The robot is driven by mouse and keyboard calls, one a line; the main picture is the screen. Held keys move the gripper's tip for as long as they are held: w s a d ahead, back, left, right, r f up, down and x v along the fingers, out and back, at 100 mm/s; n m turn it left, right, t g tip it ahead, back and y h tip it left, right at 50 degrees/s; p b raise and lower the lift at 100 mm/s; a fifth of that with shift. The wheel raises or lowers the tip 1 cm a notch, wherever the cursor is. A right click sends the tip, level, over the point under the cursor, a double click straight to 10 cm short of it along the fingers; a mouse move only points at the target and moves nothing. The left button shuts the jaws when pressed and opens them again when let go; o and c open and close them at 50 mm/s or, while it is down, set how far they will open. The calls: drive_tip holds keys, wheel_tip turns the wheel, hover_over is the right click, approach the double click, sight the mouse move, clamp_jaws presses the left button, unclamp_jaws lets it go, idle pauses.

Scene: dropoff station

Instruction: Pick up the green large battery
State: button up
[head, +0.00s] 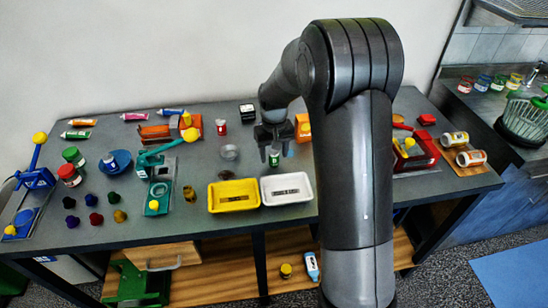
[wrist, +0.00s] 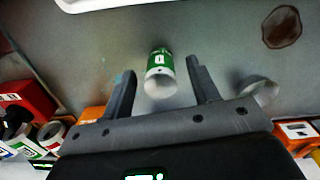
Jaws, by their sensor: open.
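The green large battery (head: 275,160) stands on the grey table behind the white tray, partly hidden by my gripper in the head view. In the wrist view the green battery (wrist: 158,62) has a white marking on its side and a pale end towards the camera. My gripper (head: 273,150) points down over it, open and empty. In the wrist view the two dark fingers of my gripper (wrist: 160,75) lie left and right of the battery, with a gap on each side. I cannot tell how far the fingertips are above the table.
A white tray (head: 306,199) and a yellow tray (head: 213,203) stand in front of the battery. A grey round dish (head: 229,152) and a red can-like object (head: 221,127) are to its left. An orange box (head: 302,121) is behind right. Tools and several jars crowd the left side.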

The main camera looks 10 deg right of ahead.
drive_tip(key=c, duration=1.1)
drive_tip(key=shift+r, duration=0.15)
drive_tip(key=shift+c, duration=0.2)
